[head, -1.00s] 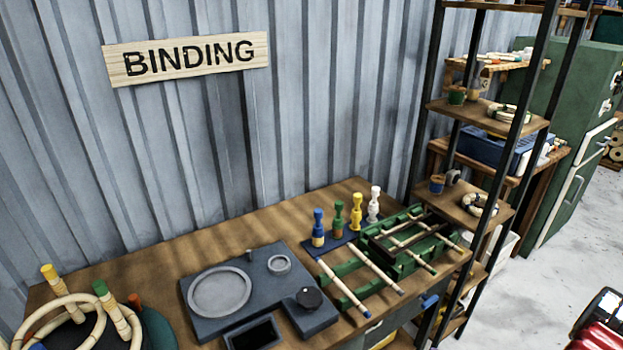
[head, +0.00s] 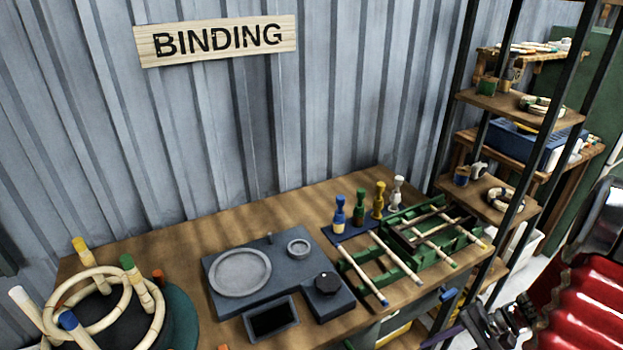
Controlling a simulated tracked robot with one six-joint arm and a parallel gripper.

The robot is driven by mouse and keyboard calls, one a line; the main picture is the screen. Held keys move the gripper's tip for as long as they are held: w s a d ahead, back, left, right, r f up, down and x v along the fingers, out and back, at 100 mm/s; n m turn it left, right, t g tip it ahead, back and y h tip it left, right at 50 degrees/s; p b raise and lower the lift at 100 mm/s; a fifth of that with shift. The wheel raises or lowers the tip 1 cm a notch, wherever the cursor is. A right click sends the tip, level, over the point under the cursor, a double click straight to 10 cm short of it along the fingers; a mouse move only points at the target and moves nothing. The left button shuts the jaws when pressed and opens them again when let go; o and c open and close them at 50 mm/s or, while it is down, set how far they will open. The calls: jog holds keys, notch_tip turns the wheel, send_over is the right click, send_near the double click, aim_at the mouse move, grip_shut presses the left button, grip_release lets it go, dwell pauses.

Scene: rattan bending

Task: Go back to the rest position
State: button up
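My gripper (head: 490,326) shows only in part, as dark metal pieces at the lower right of the head view, in front of the bench's right end. My red ribbed arm cover rises beside it at the right edge. A thin purple piece (head: 442,338) sticks out to the left of the gripper; I cannot tell whether it is held or part of something behind. The fingertips are not clear, so I cannot tell whether they are open or shut.
The wooden bench (head: 215,228) bears a grey scale-like device (head: 283,268), a green rack (head: 445,250) with pale rods, several coloured pegs (head: 360,207), and rattan rings (head: 90,300) on a round stand. A dark-framed shelf (head: 500,108) stands at the right. A BINDING sign (head: 215,40) hangs above.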

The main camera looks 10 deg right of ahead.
jog(key=s+a+r+n+t+h, duration=0.2)
jog(key=a+r+n+h, duration=0.2)
jog(key=a+r, duration=0.6)
jog(key=s+a+r+n+t+h, duration=0.1)
jog(key=a+r+n+h, duration=0.3)
jog(key=r, duration=1.4)
jog(key=a+n+t, duration=0.1)
jog(key=a+n, duration=0.3)
jog(key=a, duration=0.2)
jog(key=shift+s+a+r+h, duration=0.15)
jog(key=shift+s+h, duration=0.15)
jog(key=shift+s, duration=0.05)
